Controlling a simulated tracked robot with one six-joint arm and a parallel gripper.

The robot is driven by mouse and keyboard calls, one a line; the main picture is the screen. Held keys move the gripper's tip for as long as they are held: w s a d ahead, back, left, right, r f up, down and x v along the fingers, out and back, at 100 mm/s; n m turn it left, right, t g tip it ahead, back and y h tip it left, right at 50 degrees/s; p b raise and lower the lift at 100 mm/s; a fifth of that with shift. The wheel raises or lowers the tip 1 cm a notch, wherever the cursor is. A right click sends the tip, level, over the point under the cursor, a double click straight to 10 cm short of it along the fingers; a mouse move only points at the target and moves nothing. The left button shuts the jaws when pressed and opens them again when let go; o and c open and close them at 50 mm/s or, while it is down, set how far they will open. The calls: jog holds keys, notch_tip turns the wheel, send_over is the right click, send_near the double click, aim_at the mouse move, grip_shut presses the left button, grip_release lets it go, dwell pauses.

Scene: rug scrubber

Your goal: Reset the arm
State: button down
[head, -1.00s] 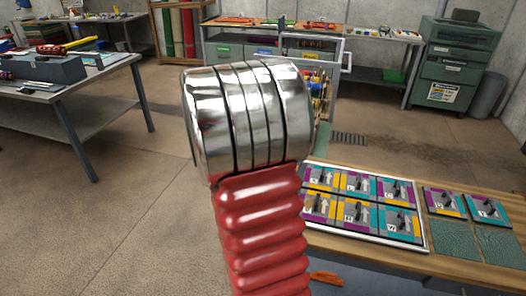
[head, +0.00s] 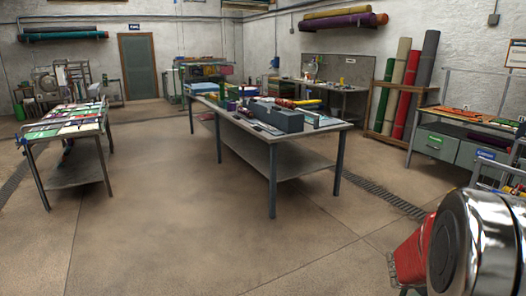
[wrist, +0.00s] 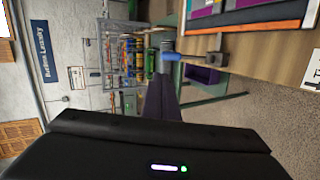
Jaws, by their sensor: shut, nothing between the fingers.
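My arm (head: 475,245), with chrome rings and a red ribbed sleeve, fills the lower right corner of the head view. The end of the arm is outside that view. In the wrist view, the dark fingers of my gripper (wrist: 161,82) are together above the black housing, with nothing between them. A blue-handled tool (wrist: 172,56) appears just beyond the fingertips; I cannot tell the gap between them.
A grey table (head: 339,129) with a toolbox stands ahead. Another table (head: 84,170) with colourful panels is at left. Open concrete floor lies in front. Rug rolls (head: 409,90) stand at right. The wrist view is turned sideways and shows a wooden worktop (wrist: 265,60).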

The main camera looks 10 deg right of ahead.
jog(key=w+a+f+m+t+y, duration=0.25)
jog(key=w+a+y, duration=0.2)
jog(key=a, duration=0.65)
jog(key=w+a+f+m+t+y, duration=0.1)
jog(key=w+a+m+t+y, duration=0.25)
jog(key=a, duration=0.75)
jog(key=s+a+r+n+y, duration=0.1)
jog(key=s+a+r, duration=0.2)
jog(key=s+a, duration=0.3)
jog(key=s+a+r+n+g+y, duration=0.1)
jog(key=s+a+r, duration=0.3)
jog(key=a, duration=0.6)
jog(key=s+a+r+n+g+y, duration=0.1)
jog(key=s+a+r, duration=0.3)
jog(key=s+a, duration=0.4)
jog(key=shift+n+y, duration=0.8)
jog(key=shift+y, duration=0.1)
jog(key=shift+d, duration=0.1)
